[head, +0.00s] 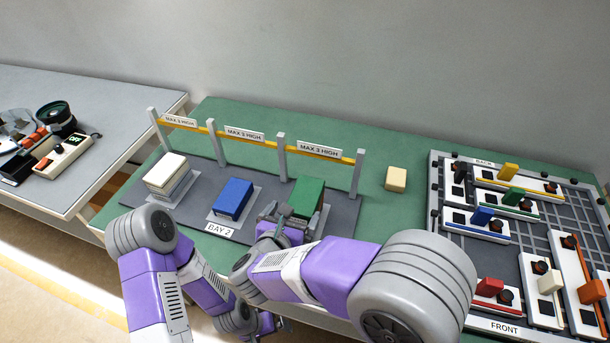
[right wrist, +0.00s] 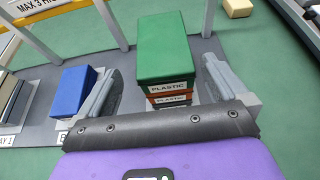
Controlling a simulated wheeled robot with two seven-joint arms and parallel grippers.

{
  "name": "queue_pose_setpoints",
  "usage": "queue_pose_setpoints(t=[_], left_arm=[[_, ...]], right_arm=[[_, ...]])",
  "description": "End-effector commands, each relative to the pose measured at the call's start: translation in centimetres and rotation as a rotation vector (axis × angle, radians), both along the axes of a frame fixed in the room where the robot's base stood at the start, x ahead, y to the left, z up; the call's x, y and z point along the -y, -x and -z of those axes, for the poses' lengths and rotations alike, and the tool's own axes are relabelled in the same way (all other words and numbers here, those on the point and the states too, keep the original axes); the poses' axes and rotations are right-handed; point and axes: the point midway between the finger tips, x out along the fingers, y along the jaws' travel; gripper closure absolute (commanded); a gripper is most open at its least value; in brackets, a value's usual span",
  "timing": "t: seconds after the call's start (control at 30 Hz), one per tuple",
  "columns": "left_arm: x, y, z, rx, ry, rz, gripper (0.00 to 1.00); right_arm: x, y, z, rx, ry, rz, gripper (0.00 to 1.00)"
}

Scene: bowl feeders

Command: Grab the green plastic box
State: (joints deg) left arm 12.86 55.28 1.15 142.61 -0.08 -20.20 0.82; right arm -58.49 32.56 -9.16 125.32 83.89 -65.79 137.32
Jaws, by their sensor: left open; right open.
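The green plastic box (head: 307,194) is the top of a stack in the right-hand bay of the grey mat. In the right wrist view the green box (right wrist: 163,48) has a "PLASTIC" label on its front, above an orange-brown box (right wrist: 170,99) and a darker one. My right gripper (head: 291,214) is open at the stack's near side. Its fingers stand left and right of the stack in the right wrist view (right wrist: 160,66), with gaps showing; contact is not visible. My left gripper (head: 272,325) is low at the table's front edge, partly hidden by my arms.
A blue box (head: 233,197) stands in the middle bay and a pale stack (head: 167,172) in the left one. Posts with a yellow "MAX 3 HIGH" rail (head: 262,141) run behind the bays. A cream block (head: 396,179) and a feeder rack (head: 466,237) are on the right.

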Motion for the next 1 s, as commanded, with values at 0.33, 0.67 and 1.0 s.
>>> queue_pose_setpoints(t=[0.33, 0.67, 1.0], left_arm=[[0.0, 0.1, 0.7, -0.003, 0.001, 0.000, 0.00], [0.0, 0.1, 1.4, -0.002, 0.000, 0.000, 0.00], [0.0, 0.1, 1.4, -0.002, 0.000, 0.001, 0.00]], right_arm=[[1.1, -2.8, 1.2, 0.004, -0.006, 0.006, 0.00], [2.5, -6.4, 2.7, 0.003, -0.006, 0.005, 0.00], [2.5, -6.5, 2.7, 0.003, -0.007, 0.003, 0.14]])
